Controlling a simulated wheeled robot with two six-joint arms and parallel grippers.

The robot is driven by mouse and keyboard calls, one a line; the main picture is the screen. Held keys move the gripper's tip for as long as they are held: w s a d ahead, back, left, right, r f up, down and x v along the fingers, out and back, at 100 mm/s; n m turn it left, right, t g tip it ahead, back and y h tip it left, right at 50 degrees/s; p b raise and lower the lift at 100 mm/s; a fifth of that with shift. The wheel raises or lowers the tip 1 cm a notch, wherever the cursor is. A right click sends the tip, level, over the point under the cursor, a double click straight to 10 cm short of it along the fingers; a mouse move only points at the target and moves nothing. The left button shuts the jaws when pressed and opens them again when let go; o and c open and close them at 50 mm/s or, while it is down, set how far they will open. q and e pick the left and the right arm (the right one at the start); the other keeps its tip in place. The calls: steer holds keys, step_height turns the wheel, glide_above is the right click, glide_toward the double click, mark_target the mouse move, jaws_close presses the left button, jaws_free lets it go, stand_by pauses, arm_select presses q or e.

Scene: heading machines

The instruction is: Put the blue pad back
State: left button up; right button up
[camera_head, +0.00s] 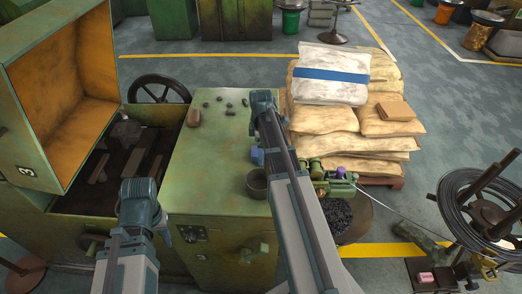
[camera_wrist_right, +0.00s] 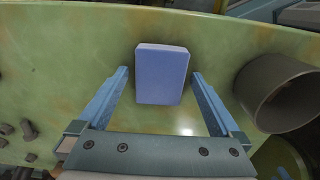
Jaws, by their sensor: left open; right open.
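The blue pad (camera_wrist_right: 162,73) lies on the green machine top in the right wrist view. In the head view a small part of it (camera_head: 254,152) shows beside my right arm. My right gripper (camera_wrist_right: 160,71) is open, with its fingertips on either side of the pad's lower part and gaps between. Nothing is held in it. In the head view my right arm hides its fingers. My left gripper (camera_head: 138,190) is open over the left machine's dark bed; its fingertips are hard to make out there.
A dark round cup (camera_head: 256,184) stands near the pad and shows right of my right gripper (camera_wrist_right: 282,95). Small dark parts (camera_head: 230,104) and a brown block (camera_head: 194,115) lie on the top (camera_head: 205,160). An open orange-lined hood (camera_head: 70,85) rises at left. Stacked sacks (camera_head: 330,120) stand behind.

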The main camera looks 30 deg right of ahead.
step_height(320, 180, up, 12)
steer(key=p, duration=1.2)
steer(key=shift+r, duration=0.15)
steer(key=s+a+m, duration=0.2)
steer(key=s+a, duration=0.3)
steer(key=a, duration=0.5)
steer(key=s+a+m, duration=0.3)
steer(key=s+a, duration=0.3)
steer(key=a, duration=0.4)
steer(key=s+a+m+h, duration=0.1)
steer(key=s+a+m, duration=0.2)
steer(key=a, duration=0.7)
steer(key=shift+s+a, duration=0.25)
steer(key=shift+s, duration=1)
steer(key=shift+a, duration=0.1)
